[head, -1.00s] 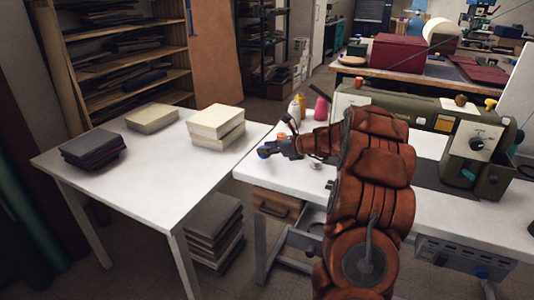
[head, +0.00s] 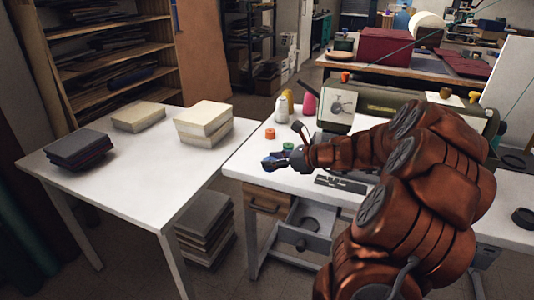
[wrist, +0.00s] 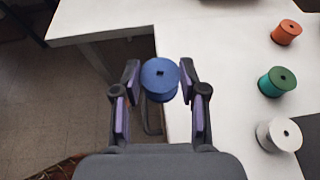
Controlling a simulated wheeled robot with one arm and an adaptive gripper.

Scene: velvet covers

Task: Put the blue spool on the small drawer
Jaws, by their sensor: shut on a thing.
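My gripper (wrist: 160,92) is shut on the blue spool (wrist: 160,78), which sits between the two fingers with its top hole showing. In the head view my gripper (head: 274,161) holds the blue spool (head: 267,161) near the left edge of the white sewing table (head: 245,160). In the wrist view the spool shows over the table's edge and the gap beside it. Under the table, a small wood-fronted drawer (head: 268,201) looks shut. I cannot tell which one the task means.
Orange (wrist: 286,32), green (wrist: 277,81) and white (wrist: 279,134) spools stand on the sewing table. A second white table (head: 130,165) at left carries stacks, with bare room in front.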

